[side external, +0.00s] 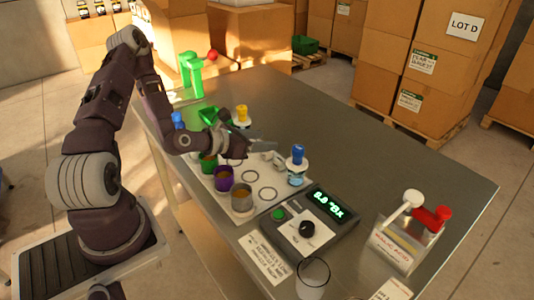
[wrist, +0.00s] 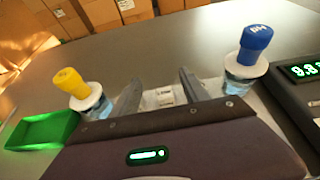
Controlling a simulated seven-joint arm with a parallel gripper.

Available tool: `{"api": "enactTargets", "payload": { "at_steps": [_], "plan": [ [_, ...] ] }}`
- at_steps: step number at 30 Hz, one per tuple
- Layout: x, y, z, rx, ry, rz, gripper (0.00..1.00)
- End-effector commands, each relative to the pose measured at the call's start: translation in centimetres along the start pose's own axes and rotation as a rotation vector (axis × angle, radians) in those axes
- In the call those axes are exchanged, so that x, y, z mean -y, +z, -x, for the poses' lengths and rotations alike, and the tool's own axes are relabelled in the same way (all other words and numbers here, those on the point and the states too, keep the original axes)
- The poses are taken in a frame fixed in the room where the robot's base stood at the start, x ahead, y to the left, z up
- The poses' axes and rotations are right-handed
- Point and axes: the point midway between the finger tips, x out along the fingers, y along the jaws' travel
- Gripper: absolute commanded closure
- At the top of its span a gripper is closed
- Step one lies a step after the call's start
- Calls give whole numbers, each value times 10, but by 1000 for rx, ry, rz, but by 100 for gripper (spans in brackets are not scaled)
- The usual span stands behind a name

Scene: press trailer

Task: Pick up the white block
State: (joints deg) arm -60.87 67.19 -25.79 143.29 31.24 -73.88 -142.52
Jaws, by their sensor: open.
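A small white block (wrist: 166,97) shows between my fingers in the wrist view, a little beyond the gripper body. In the side external view a small pale shape beside my fingertips, on the white board (side external: 262,179), seems to be the same block, partly hidden. My gripper (wrist: 158,88) is open, with one finger on each side of the block in the picture. In the side external view my gripper (side external: 262,146) is low over the far part of the board. I cannot tell whether the fingers touch the block.
A blue-topped bottle (side external: 297,165) stands close right of my gripper, a yellow-topped bottle (side external: 242,117) beyond it. Several colored cups (side external: 224,179) stand nearer. A device with a green display (side external: 303,222) and a lever box (side external: 408,243) are right. The table's far right is clear.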

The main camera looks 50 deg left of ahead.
Motion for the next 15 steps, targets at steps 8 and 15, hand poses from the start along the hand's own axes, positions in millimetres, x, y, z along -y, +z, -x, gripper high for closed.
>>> {"api": "enactTargets", "payload": {
  "at_steps": [8,15],
  "plan": [
    [1,-27,-24,1,-3,-10,47],
    [1,-27,-60,-1,-2,-9,47]
  ]
}}
